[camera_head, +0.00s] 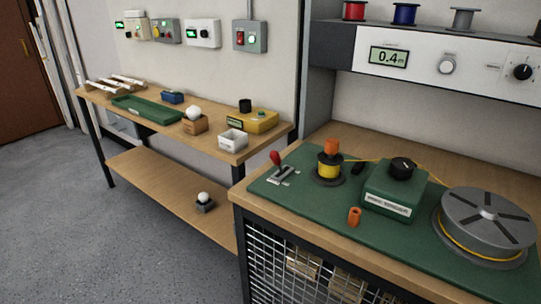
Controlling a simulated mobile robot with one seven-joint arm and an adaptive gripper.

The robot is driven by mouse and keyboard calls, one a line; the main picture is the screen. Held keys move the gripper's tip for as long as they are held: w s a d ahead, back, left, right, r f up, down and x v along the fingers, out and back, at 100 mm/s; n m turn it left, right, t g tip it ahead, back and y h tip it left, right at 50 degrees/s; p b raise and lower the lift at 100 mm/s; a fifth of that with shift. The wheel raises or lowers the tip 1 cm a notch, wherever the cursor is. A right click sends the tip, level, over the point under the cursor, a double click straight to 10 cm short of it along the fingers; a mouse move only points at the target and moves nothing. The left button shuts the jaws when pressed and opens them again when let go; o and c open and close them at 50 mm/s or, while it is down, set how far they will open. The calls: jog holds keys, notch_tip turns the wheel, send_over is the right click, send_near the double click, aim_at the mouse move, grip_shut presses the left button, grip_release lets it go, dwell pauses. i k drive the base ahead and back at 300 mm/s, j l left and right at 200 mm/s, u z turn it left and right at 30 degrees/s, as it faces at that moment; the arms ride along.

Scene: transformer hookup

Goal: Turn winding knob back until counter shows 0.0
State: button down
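The counter (388,57) is on the white panel above the right bench and its display reads 0.4 m. A round grey-white knob (447,65) sits on the panel to its right, and a black knob (522,71) with a white mark is further right. A green box (393,190) on the bench has another black knob (401,168) on top. I cannot tell from its label which one is the winding knob. A bobbin of yellow wire (328,168) with an orange top stands left of the green box. My gripper is not in view.
A large grey spool (484,225) with yellow wire stands on the green mat at the right. A red-handled lever (278,167) is at the mat's left and an orange piece (354,216) at its front. A second bench (160,125) is at the left, with open floor before it.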

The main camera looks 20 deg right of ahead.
aim_at(401, 168)
jog(key=z, duration=1.25)
